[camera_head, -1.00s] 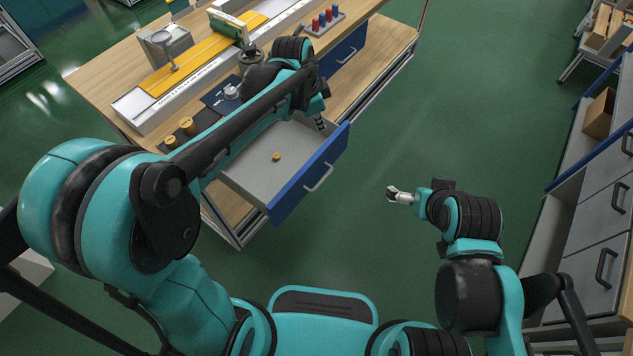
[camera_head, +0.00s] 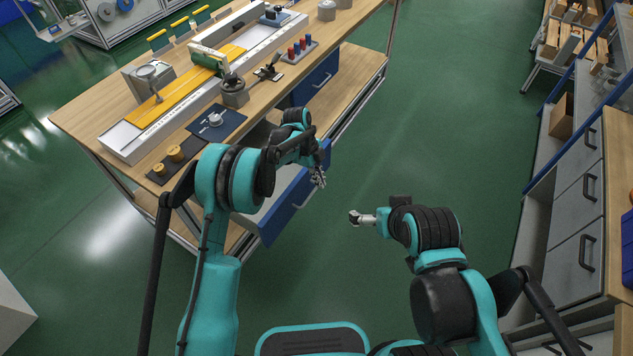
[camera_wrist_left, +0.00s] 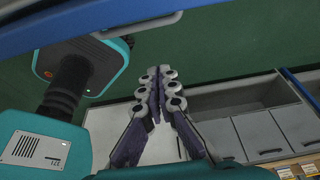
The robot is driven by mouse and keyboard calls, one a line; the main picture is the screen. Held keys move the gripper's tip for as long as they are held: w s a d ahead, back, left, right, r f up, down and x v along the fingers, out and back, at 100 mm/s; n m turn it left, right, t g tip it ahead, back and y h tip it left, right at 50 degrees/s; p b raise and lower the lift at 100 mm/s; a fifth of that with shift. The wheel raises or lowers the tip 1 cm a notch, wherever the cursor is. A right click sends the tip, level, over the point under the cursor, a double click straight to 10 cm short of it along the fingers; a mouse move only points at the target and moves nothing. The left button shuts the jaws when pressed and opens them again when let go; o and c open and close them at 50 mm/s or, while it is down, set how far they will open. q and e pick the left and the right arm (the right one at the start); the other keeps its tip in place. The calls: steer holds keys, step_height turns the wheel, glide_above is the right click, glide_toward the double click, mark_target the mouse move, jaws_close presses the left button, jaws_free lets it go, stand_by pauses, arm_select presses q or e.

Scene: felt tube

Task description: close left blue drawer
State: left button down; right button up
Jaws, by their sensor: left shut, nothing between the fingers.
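The left blue drawer (camera_head: 282,213) stands pulled out from the workbench. Its blue front has a pale bar handle (camera_head: 304,197). My left arm hides most of the inside. My left gripper (camera_head: 319,180) is shut and empty, at the outer side of the blue front near its far end and the handle. I cannot tell whether it touches the front. In the left wrist view the closed fingers (camera_wrist_left: 160,76) point away, with a blue edge across the top. My right gripper (camera_head: 356,218) hangs over the floor, apart from the drawer; its fingers are too small to judge.
The other blue drawer (camera_head: 316,80) is shut under the workbench top (camera_head: 90,105). Gauges, a yellow strip and small pegs stand on the bench. Grey drawer cabinets (camera_head: 577,207) line the right side. Green floor (camera_head: 440,120) between them is clear.

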arm_select(q)
steer(key=b+x, duration=0.3)
steer(key=x, duration=0.6)
steer(key=a, duration=0.1)
steer(key=w+a+r, duration=0.1)
steer(key=w+a, duration=0.1)
steer(key=shift+w+a+r+b, duration=0.2)
steer(key=shift+w+r+b, duration=0.05)
steer(key=shift+b, duration=0.1)
arm_select(e)
step_height(320, 180, down, 4)
steer(key=shift+f, duration=0.1)
